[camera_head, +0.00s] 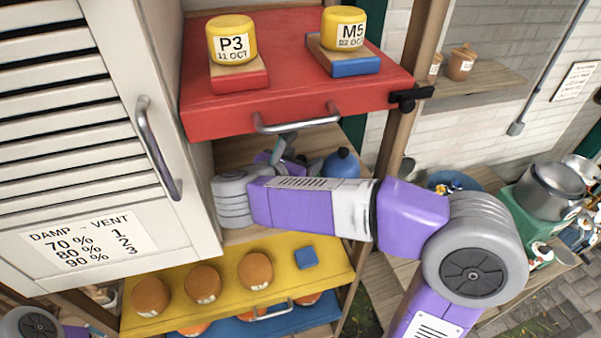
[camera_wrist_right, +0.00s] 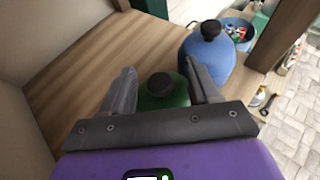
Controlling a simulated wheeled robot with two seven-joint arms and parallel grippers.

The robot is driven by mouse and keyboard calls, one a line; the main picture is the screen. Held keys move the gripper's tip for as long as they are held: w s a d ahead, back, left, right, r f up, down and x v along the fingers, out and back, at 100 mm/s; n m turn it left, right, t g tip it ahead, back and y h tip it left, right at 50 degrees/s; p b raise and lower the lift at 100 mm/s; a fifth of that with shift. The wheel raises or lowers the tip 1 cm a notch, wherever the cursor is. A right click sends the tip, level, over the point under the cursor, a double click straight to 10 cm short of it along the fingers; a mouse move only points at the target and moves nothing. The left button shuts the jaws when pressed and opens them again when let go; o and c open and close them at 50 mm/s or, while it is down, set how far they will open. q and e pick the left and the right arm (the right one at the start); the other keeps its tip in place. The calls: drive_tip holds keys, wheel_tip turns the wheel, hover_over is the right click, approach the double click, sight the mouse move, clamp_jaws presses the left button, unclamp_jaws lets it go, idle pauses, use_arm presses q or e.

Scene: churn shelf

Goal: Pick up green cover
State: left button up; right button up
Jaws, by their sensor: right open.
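The green cover (camera_wrist_right: 165,95), a rounded dome with a dark knob on top, stands on the wooden shelf in the right wrist view. My right gripper (camera_wrist_right: 160,84) is open, with one grey finger on each side of the green cover. Its lower part is hidden behind the gripper's dark bar, and I cannot tell whether the fingers touch it. In the head view my right gripper (camera_head: 287,155) reaches into the shelf below the red drawer, and my arm hides the green cover there. My left gripper is not in view.
A blue cover (camera_head: 342,164) with a dark knob stands close to the right of my gripper; it also shows in the wrist view (camera_wrist_right: 208,55). A red drawer (camera_head: 290,95) with yellow jars hangs above, a yellow drawer (camera_head: 225,285) lies below. A white louvred door (camera_head: 100,110) is at left.

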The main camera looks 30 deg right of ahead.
clamp_jaws()
drive_tip(key=shift+a, duration=0.1)
idle(0.3)
